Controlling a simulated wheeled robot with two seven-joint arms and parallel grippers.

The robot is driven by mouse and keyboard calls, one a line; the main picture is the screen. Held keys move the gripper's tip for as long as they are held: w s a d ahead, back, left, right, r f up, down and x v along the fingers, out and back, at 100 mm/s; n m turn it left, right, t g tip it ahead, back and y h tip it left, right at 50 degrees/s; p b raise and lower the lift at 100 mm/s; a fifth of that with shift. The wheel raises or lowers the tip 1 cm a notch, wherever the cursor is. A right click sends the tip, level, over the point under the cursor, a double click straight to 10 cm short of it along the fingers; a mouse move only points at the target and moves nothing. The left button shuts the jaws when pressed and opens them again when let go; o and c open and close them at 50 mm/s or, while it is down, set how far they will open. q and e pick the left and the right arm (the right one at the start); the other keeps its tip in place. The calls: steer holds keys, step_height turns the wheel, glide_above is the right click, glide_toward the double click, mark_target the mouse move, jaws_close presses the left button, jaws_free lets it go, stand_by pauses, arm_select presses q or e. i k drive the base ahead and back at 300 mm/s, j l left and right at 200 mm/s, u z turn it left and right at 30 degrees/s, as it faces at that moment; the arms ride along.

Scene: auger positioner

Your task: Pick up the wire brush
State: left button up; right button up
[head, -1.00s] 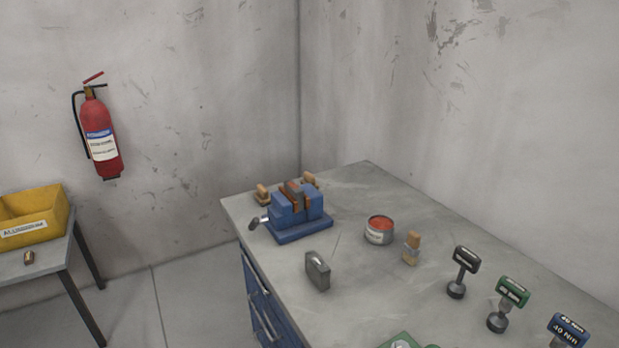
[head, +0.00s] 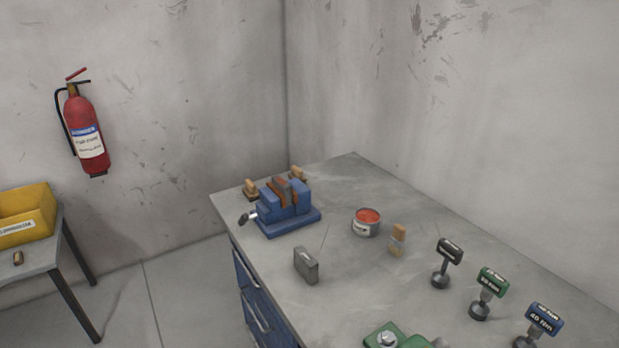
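No thing can be named the wire brush with certainty at this size. A small upright wood-topped piece (head: 398,240) with a paler, greyish lower part stands on the workbench, right of the red-filled can. Two other small wooden pieces with darker bases stand behind the vise, one at the left (head: 250,188) and one at the right (head: 297,173), the latter partly hidden. Any of these could be a brush; I cannot tell which. Neither of my grippers is in view.
The grey workbench (head: 345,290) carries a blue vise (head: 287,208), a can (head: 366,224), a grey block (head: 306,265), and three labelled stands, black (head: 447,262), green (head: 486,293) and blue (head: 539,324). A green object (head: 385,338) is cut off at the bottom. A yellow bin (head: 27,215) sits left.

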mark_target(296, 172)
steer(key=i+j+z, duration=0.1)
steer(key=z, duration=0.35)
steer(key=j+z, duration=0.25)
steer(key=z, duration=0.15)
steer(key=i+j+z, duration=0.15)
steer(key=j+z, duration=0.2)
steer(key=j, duration=0.55)
steer(key=j+z, duration=0.35)
steer(key=j, duration=1.8)
steer(key=k+j+z, duration=0.1)
steer(key=j, duration=1.05)
